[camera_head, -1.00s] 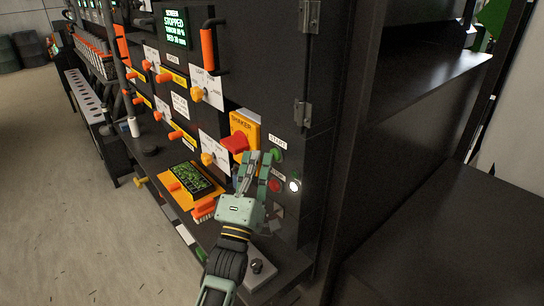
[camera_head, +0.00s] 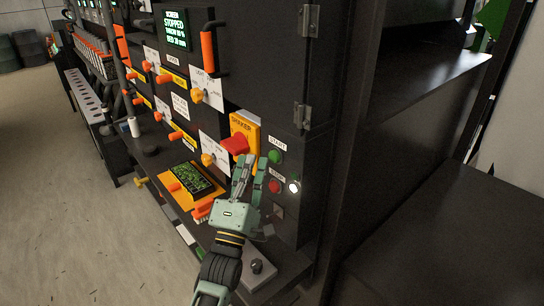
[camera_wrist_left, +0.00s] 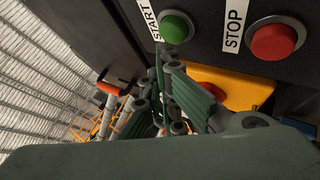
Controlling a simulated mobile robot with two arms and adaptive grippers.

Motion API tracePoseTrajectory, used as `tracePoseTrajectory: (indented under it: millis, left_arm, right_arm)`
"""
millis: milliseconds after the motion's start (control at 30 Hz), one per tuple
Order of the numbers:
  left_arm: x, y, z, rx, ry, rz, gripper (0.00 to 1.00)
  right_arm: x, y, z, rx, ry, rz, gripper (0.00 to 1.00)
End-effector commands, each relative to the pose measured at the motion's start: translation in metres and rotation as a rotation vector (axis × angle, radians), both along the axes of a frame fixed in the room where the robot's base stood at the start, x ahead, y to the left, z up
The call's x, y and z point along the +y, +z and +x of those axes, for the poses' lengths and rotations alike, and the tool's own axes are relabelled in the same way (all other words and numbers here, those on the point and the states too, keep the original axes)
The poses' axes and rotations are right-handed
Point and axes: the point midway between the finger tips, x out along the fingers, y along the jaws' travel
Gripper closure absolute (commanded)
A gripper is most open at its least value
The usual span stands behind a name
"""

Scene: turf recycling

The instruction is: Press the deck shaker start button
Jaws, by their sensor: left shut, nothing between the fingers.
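The green START button (camera_head: 275,157) is on the dark panel, with a white START label above it. It also shows in the left wrist view (camera_wrist_left: 175,28), just beyond my fingertips. The red STOP button (camera_head: 275,186) is below START. My left gripper (camera_head: 250,160) is shut and empty, with its fingertips a little left of the START button in the head view. I see a small gap in the head view, but cannot tell how far the tips are from the panel. My right gripper is not in view.
A red mushroom button on a yellow box (camera_head: 240,140) sits left of my fingertips, close to them. A screen (camera_head: 174,28) reads STOPPED. Orange knobs and a yellow-framed display (camera_head: 194,180) are to the left. A black ledge (camera_head: 440,235) lies to the right.

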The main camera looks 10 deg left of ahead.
Motion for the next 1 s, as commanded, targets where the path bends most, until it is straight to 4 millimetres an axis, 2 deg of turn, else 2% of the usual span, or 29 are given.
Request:
tracePoseTrajectory:
  millis: [233, 700, 1000]
  left_arm:
    - [0.004, 0.000, -0.004, 0.002, 0.001, 0.002, 1.00]
    - [0.030, 0.000, -0.038, 0.001, 0.001, 0.002, 1.00]
    - [0.031, 0.000, -0.039, -0.001, 0.001, 0.001, 1.00]
  right_arm:
    - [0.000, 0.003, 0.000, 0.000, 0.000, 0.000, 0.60]
    - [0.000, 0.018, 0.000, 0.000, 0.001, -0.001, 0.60]
    - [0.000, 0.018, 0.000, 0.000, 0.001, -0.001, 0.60]
